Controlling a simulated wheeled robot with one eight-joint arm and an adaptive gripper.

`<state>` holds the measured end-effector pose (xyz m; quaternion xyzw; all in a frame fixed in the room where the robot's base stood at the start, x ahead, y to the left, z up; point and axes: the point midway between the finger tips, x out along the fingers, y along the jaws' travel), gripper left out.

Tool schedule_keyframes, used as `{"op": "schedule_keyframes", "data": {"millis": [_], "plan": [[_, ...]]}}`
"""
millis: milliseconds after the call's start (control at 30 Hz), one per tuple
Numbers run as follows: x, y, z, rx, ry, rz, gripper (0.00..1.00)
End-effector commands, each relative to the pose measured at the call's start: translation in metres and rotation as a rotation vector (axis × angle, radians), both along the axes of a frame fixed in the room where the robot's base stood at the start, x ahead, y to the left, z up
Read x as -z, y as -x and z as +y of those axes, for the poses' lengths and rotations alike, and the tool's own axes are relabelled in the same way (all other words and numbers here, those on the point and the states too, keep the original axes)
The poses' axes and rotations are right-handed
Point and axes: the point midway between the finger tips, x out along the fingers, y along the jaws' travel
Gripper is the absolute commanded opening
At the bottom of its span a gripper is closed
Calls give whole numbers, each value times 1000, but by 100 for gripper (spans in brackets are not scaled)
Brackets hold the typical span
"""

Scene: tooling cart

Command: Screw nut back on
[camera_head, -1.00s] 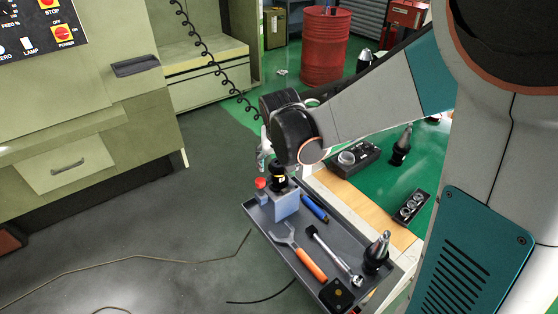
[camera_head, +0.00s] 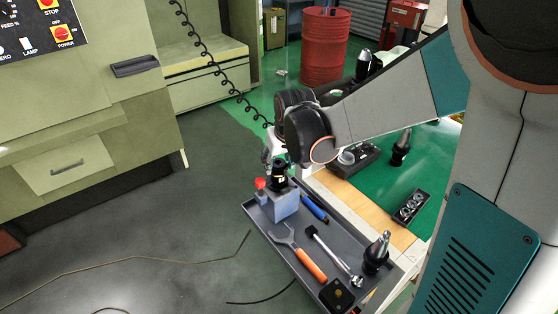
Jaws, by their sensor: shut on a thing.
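A black tool holder (camera_head: 279,178) with a small yellow mark stands upright in the grey-blue block (camera_head: 285,205) at the far end of the tray. My gripper (camera_head: 271,161), pale and partly hidden behind my black wrist, is at the top of this holder. It is shut on the nut, but the nut itself is too small and covered to make out. I cannot tell whether the nut touches the holder's thread.
The grey tray (camera_head: 254,213) holds an orange-handled spanner (camera_head: 308,262), a ratchet-like tool (camera_head: 333,253), a blue-handled tool (camera_head: 314,208), a red-capped item (camera_head: 260,184) and another black holder (camera_head: 377,254). A black box with rings (camera_head: 411,206) lies right of the tray.

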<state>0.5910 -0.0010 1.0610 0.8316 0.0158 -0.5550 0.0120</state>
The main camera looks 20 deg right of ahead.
Motion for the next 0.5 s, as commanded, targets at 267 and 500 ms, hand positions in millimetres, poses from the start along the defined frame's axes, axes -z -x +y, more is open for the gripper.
{"op": "schedule_keyframes", "data": {"millis": [267,500], "plan": [[1,0,2,215,3,-1,8],[1,-1,3,444,3,1,8]]}}
